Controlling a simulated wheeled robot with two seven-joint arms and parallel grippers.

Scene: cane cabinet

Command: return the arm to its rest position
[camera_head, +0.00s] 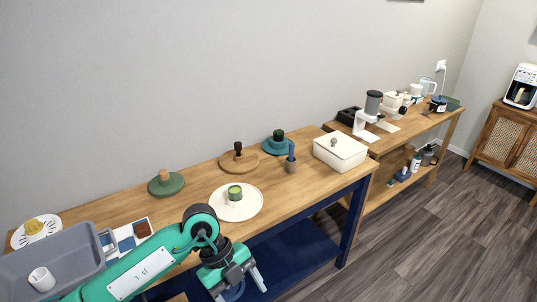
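My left arm, green with a white panel, comes in from the lower left and bends down over the front edge of the wooden table (310,190). My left gripper (241,290) hangs in front of that edge, pointing down. Its fingers look apart, and I see nothing held between them. The lower part of the gripper is near the bottom of the picture. My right gripper is not in view.
Near the arm are a grey tray (62,262) with a white mug (42,279), and a cream plate (252,206) with a green jar (235,193). A white lidded box (340,153) stands at the table's right end. Floor at the right (420,240) is clear.

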